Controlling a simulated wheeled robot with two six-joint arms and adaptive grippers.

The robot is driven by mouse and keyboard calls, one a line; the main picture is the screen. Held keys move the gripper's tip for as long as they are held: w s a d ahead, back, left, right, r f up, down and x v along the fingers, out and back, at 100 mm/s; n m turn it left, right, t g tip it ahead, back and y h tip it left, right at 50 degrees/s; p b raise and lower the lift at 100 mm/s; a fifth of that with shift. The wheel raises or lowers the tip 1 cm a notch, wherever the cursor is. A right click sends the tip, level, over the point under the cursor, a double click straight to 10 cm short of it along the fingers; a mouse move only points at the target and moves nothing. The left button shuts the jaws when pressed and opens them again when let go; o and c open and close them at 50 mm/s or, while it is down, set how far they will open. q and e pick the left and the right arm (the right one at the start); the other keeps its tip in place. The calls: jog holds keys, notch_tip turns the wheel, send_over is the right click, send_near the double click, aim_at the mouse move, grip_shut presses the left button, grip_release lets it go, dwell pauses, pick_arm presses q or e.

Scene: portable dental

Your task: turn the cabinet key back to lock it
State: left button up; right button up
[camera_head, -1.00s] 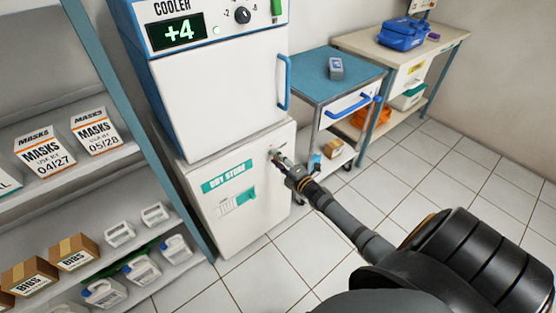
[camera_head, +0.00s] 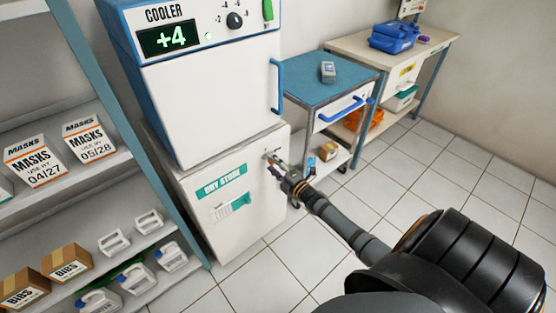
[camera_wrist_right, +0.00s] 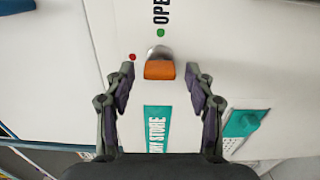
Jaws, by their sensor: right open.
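The key (camera_wrist_right: 159,70) has an orange grip with a grey metal part beside it, on the white DRY STORE cabinet (camera_head: 258,211). In the right wrist view the metal part lies toward a green dot (camera_wrist_right: 160,33) by the word OPEN. A red dot (camera_wrist_right: 131,57) is to the key's left. My right gripper (camera_wrist_right: 160,74) is open, one finger on each side of the key, with a gap to both. In the head view the right gripper (camera_head: 272,166) is at the cabinet's upper right front, and the key is too small to make out. My left gripper is not in view.
The cooler (camera_head: 218,95) stands on the cabinet. A shelf rack (camera_head: 160,165) with mask boxes, bottles and cartons is at the left. A blue-topped trolley (camera_head: 335,90) and a bench (camera_head: 390,42) are at the right. The tiled floor in front is mostly clear.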

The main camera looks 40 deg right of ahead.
jog(key=s, duration=1.1)
jog(key=shift+s+d, duration=0.3)
jog(key=shift+d, duration=0.15)
jog(key=s+a+f+m+g+h, duration=0.1)
jog(key=s+f+m+g, duration=0.4)
jog(key=f, duration=0.6)
jog(key=s+a+f+m+g+h, duration=0.1)
jog(key=s+f+m+g, duration=0.25)
jog(key=s+f, duration=0.5)
jog(key=s+f+m+g+h, duration=0.1)
jog(key=s+f+m+g, duration=0.3)
jog(key=f, duration=0.9)
jog(key=s+a+f+m+g+y, duration=0.1)
jog(key=s+a+f+m+g, duration=0.45)
jog(key=s, duration=0.85)
pick_arm(q)
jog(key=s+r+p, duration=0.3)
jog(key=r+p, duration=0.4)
jog(key=p, duration=0.1)
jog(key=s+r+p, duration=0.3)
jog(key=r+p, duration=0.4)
jog(key=p, duration=0.1)
jog(key=shift+p, duration=0.35)
pick_arm(e)
jog(key=s+a+r+t, duration=0.1)
jog(key=s+r, duration=0.4)
jog(key=r, duration=0.7)
jog(key=shift+s+a+m, duration=0.2)
jog(key=shift+a+m, duration=0.1)
jog(key=shift+a, duration=0.3)
